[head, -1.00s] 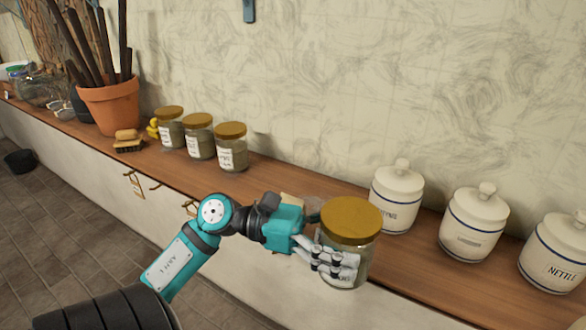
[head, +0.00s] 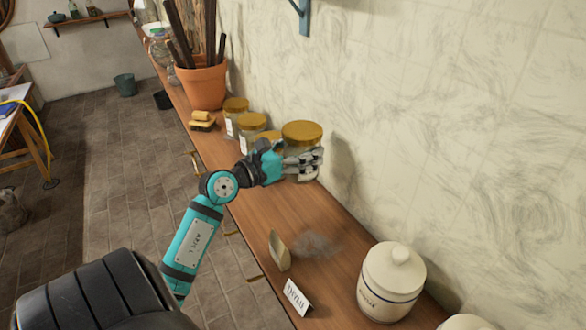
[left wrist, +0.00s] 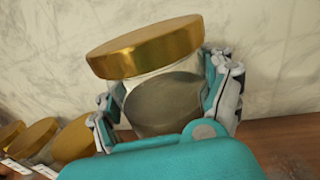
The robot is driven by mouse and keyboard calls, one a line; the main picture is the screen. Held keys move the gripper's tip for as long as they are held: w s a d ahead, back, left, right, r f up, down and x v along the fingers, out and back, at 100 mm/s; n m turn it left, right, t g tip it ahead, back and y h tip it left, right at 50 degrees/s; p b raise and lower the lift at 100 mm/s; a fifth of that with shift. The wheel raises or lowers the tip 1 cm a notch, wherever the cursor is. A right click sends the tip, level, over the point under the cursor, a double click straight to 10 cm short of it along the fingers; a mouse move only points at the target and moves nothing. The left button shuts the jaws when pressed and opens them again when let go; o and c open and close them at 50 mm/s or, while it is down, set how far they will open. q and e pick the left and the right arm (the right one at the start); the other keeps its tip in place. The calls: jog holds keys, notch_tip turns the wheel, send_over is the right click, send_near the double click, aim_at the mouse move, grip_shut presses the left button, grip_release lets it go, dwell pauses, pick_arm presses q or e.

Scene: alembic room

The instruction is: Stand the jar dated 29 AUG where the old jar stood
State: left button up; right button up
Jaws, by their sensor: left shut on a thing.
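My left gripper (head: 304,160) is shut around a glass jar with a gold lid (head: 302,133); the jar also shows between the fingers in the left wrist view (left wrist: 160,105). Its label is not visible, so I cannot read a date. It is beside the near end of a row of three similar gold-lidded jars (head: 235,106), (head: 252,121), (head: 270,138). I cannot tell whether its base touches the shelf. A grey dusty patch (head: 318,243) lies on the bare shelf nearer me. My right gripper is not in view.
The long wooden shelf (head: 262,210) runs along the wall.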

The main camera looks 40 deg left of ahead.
pick_arm(q)
jog(key=shift+s+a+f+n+y, duration=0.15)
jog(key=shift+a+f, duration=0.15)
jog(key=shift+f, duration=0.2)
jog(key=shift+s+a+f+n+y, duration=0.15)
jog(key=shift+a+f, duration=0.1)
jog(key=shift+f, duration=0.25)
jog(key=f, duration=0.3)
jog(key=shift+s+a+f, duration=0.15)
jog(key=shift+a+f, duration=0.05)
jog(key=shift+f, duration=0.2)
notch_tip(320, 180, down, 3)
jog(key=shift+d+f+b, duration=0.1)
jog(key=shift+d+b, duration=0.05)
jog(key=shift+b, duration=0.35)
jog(key=shift+f, duration=0.4)
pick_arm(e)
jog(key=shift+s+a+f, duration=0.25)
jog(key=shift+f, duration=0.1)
pick_arm(q)
jog(key=shift+f, duration=0.2)
jog(key=o, duration=1.4)
jog(key=shift+c, duration=0.2)
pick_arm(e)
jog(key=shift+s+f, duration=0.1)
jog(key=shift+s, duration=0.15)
